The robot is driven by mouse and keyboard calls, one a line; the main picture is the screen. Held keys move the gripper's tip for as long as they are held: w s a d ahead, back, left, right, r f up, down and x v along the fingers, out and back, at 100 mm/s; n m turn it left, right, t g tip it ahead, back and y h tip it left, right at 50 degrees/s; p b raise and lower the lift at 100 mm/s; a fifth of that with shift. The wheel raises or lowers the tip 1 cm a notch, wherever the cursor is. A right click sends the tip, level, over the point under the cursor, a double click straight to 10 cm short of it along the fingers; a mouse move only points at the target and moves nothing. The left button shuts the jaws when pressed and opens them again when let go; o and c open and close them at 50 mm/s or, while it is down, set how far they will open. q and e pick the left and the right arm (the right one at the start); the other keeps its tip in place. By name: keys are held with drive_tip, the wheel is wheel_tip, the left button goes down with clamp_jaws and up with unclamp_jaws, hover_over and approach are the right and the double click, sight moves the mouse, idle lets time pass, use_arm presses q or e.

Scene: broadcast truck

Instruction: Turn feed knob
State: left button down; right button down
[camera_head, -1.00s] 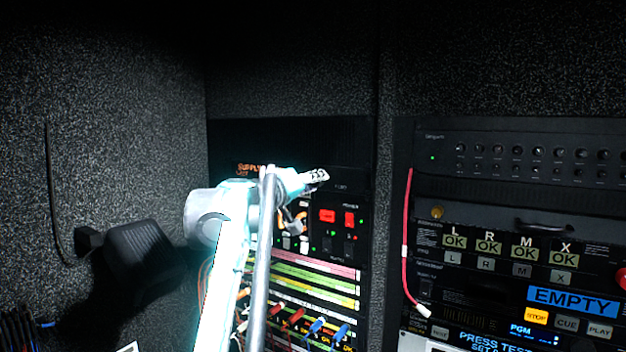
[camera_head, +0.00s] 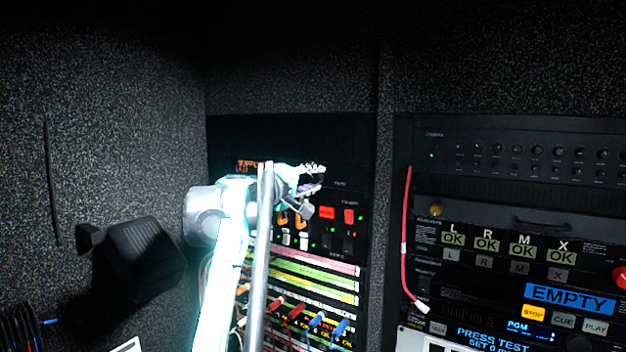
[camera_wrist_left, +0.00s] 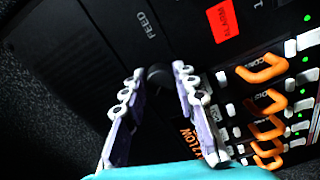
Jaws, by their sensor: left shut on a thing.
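The feed knob (camera_wrist_left: 159,76) is a small dark round knob on a black panel, below the white FEED label (camera_wrist_left: 146,26) in the left wrist view. My left gripper (camera_wrist_left: 157,82) has a fingertip on each side of it and is shut on it. In the head view my left gripper (camera_head: 312,180) is at the upper part of the left rack, with its fingers turned to the right. The knob is hidden behind the fingers there. My right gripper is not in view.
Orange looped handles (camera_wrist_left: 262,69) and a red ALARM light (camera_wrist_left: 226,23) are close beside the gripper. Red lit switches (camera_head: 327,212) sit right of it in the head view. Cable patch rows (camera_head: 300,275) lie below. A second rack (camera_head: 520,150) stands right.

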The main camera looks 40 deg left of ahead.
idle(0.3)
use_arm(q)
drive_tip(key=c, duration=1.2)
unclamp_jaws()
drive_tip(key=s, duration=0.8)
drive_tip(key=s+d, duration=0.1)
drive_tip(key=s, duration=0.2)
drive_tip(key=shift+s+d+r, duration=0.1)
drive_tip(key=shift+s+r, duration=0.05)
drive_tip(key=shift+s, duration=0.25)
